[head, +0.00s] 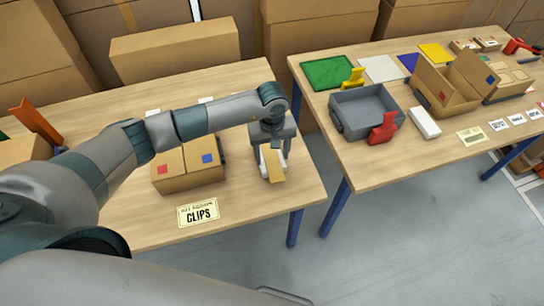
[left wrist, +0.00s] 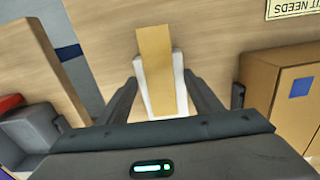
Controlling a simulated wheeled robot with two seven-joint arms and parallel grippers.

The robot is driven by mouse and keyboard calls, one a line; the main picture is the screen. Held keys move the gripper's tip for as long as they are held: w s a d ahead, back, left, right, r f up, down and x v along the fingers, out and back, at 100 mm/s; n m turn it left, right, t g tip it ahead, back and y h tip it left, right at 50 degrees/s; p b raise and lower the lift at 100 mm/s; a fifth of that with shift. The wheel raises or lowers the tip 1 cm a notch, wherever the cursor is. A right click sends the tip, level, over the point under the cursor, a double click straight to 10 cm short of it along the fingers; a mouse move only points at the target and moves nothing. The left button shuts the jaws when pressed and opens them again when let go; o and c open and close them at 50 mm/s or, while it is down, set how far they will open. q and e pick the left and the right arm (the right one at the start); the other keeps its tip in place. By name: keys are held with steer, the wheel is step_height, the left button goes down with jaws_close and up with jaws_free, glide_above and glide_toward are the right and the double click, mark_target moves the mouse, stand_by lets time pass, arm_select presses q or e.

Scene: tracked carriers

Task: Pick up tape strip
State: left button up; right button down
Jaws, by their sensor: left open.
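A tan tape strip (head: 274,168) lies over a white holder (head: 264,160) near the right end of the left table. In the left wrist view the strip (left wrist: 156,70) runs lengthwise over the white holder (left wrist: 179,75), and its far end sticks out past it. My left gripper (head: 272,152) is open above the strip. In the left wrist view its fingers (left wrist: 163,88) stand on either side of the holder and strip, with gaps visible. I cannot tell how far above the table the fingertips are. My right gripper is not in view.
A cardboard box (head: 188,178) with red and blue squares stands left of the strip, behind a CLIPS label (head: 199,211). The right table (head: 395,165) holds a grey bin (head: 362,112), a red clamp-like object (head: 383,129) and an open carton (head: 447,95). A gap separates the tables.

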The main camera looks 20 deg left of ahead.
arm_select(q)
steer(key=shift+f, duration=0.1)
steer(key=shift+c, duration=0.6)
steer(key=c, duration=1)
